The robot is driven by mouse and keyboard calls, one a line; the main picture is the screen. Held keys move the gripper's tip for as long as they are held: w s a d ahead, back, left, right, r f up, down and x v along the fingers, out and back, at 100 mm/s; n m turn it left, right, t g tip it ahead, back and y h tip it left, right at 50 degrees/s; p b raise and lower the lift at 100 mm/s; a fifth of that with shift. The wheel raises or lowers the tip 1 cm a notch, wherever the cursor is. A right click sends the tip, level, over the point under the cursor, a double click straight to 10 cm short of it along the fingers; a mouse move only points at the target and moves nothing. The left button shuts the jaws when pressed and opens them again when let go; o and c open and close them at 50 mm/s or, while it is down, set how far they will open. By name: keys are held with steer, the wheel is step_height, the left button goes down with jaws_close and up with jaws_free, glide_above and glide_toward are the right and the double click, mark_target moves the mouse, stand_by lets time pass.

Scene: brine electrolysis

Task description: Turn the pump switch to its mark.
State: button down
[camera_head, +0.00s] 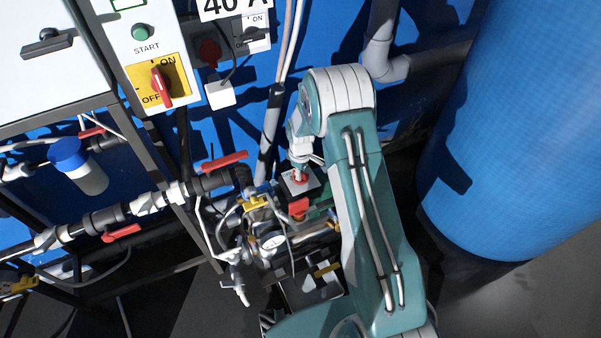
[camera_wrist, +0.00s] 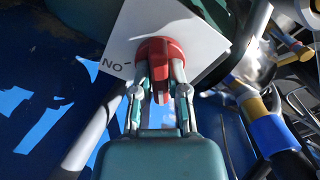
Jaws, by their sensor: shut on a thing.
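The pump switch is a red round knob (camera_wrist: 160,52) with a raised grip bar, on a white plate (camera_wrist: 202,38) in the wrist view. The lettering on the plate, left of the knob, is upside down in this view and looks like ON, with a short dark mark beside it. The grip bar runs roughly up and down in this view, not towards that mark. My gripper (camera_wrist: 161,76) is shut on the knob, one finger on each side of the bar. In the head view my gripper (camera_head: 298,168) reaches down to the small white plate (camera_head: 311,183), hiding part of the knob.
Pipes with red-handled valves (camera_head: 224,161) run to the left of the pump. A panel with a red ON/OFF switch (camera_head: 161,87) and a green START button (camera_head: 140,32) stands at upper left. A large blue tank (camera_head: 530,130) fills the right. Hoses crowd the pump area.

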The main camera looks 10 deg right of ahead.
steer(key=shift+n, duration=0.8)
steer(key=c, duration=0.6)
jaws_free()
steer(key=shift+w+f, duration=0.1)
steer(key=shift+c, duration=0.2)
step_height(320, 180, up, 12)
steer(key=shift+a, duration=0.1)
